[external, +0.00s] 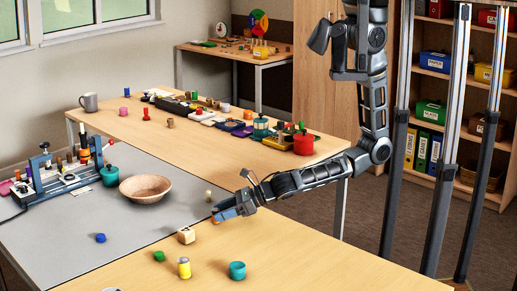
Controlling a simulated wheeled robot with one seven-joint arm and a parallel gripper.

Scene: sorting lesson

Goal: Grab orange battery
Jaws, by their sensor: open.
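My gripper (219,214) is low over the near table, pointing down and left. It is open. A small orange piece (213,220), possibly the orange battery, shows right at its fingertips. The fingers partly hide it, and I cannot tell whether they touch it. A blue patch shows at the fingers. A yellow cylinder with a pale top (183,267) stands upright nearer the front edge. Another orange upright piece (85,148) is on the grey and blue rack (50,184) at the left.
A wooden cube (186,235) sits left of my gripper, and a small tan peg (208,195) stands just behind it. A wide bowl (145,188), a teal cup (237,270), a green piece (159,256) and a blue piece (100,238) are around. The table's right part is clear.

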